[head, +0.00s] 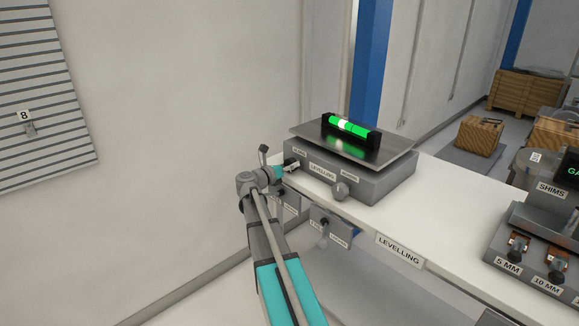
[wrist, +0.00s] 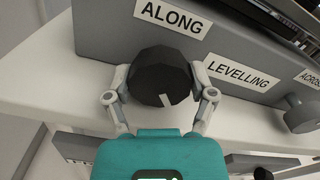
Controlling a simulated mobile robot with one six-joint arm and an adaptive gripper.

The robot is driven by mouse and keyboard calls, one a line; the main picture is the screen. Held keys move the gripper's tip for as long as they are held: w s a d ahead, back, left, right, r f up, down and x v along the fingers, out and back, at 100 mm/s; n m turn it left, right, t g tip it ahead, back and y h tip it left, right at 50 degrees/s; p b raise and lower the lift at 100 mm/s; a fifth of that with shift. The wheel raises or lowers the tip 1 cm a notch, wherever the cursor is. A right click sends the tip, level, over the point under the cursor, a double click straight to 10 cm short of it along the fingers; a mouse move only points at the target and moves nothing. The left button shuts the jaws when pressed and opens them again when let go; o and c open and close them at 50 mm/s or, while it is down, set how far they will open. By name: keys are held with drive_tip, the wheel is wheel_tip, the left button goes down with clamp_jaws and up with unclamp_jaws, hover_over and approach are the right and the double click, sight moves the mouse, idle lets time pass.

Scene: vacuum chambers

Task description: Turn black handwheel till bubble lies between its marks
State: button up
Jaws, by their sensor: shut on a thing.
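The black handwheel (wrist: 160,72) sits under the ALONG label on the grey levelling base, with a pale mark on its lower face in the wrist view. My gripper (wrist: 160,96) has one finger on each side of the handwheel and is shut on it. In the head view my gripper (head: 285,170) is at the left end of the base (head: 372,184), and the handwheel is hidden there. The green spirit level (head: 350,130) lies on the tilted metal plate (head: 312,130). A pale bubble shows left of its middle; its exact place against the marks is too small to tell.
A grey knob (wrist: 301,114) by the ACROSS label is to the right on the same base; it also shows in the head view (head: 340,190). The white bench (head: 440,215) carries a SHIMS stand (head: 540,225) at right. A wall is close on the left.

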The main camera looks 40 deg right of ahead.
drive_tip(key=shift+n, duration=1.2)
drive_tip(key=o, duration=1.1)
drive_tip(key=shift+c, duration=0.2)
drive_tip(key=shift+a, duration=0.1)
drive_tip(key=a, duration=1.1)
drive_tip(key=shift+s+a, duration=0.4)
drive_tip(key=shift+s, duration=0.05)
